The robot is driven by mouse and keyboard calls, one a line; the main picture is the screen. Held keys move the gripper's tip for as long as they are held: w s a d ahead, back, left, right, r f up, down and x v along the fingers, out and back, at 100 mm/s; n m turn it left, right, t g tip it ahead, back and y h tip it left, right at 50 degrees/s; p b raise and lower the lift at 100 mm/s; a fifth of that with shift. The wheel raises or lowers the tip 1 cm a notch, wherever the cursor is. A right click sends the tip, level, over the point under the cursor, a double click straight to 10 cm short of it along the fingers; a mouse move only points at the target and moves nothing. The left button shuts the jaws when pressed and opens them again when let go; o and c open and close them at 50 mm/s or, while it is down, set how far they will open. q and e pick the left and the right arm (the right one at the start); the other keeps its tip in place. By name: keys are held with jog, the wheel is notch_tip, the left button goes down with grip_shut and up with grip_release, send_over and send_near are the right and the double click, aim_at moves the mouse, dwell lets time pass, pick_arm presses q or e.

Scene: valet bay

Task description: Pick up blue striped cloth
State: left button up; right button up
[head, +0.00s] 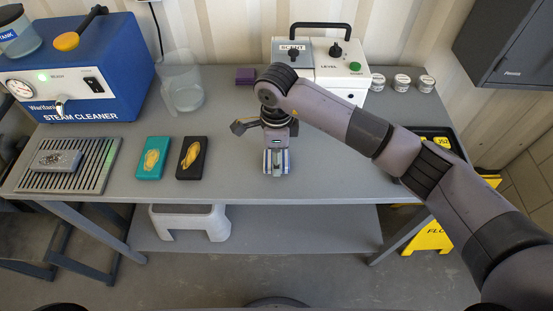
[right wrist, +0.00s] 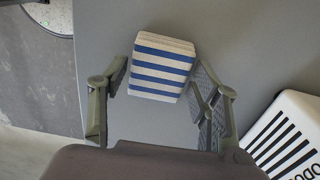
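The blue striped cloth (right wrist: 161,68) is a folded white pad with blue stripes, lying on the grey table. In the head view the cloth (head: 286,161) is partly covered by my right gripper (head: 277,170), which points down over it. In the right wrist view my right gripper (right wrist: 162,82) is open, with one finger on each side of the cloth's near part. A small gap shows at the left finger. The right finger is very close to the cloth's edge, and I cannot tell if it touches. My left gripper is not in view.
Teal (head: 152,158) and black (head: 191,158) boxes lie left of the cloth. Behind are a clear jug (head: 182,82), a purple block (head: 246,76) and a white machine (head: 338,72). A blue steam cleaner (head: 75,85) and grated tray (head: 97,166) are further left. The table's front edge is near.

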jog(key=c, duration=0.8)
notch_tip(320, 180, up, 20)
jog(key=b, duration=0.4)
jog(key=o, duration=0.6)
jog(key=c, duration=0.4)
jog(key=shift+c, duration=0.3)
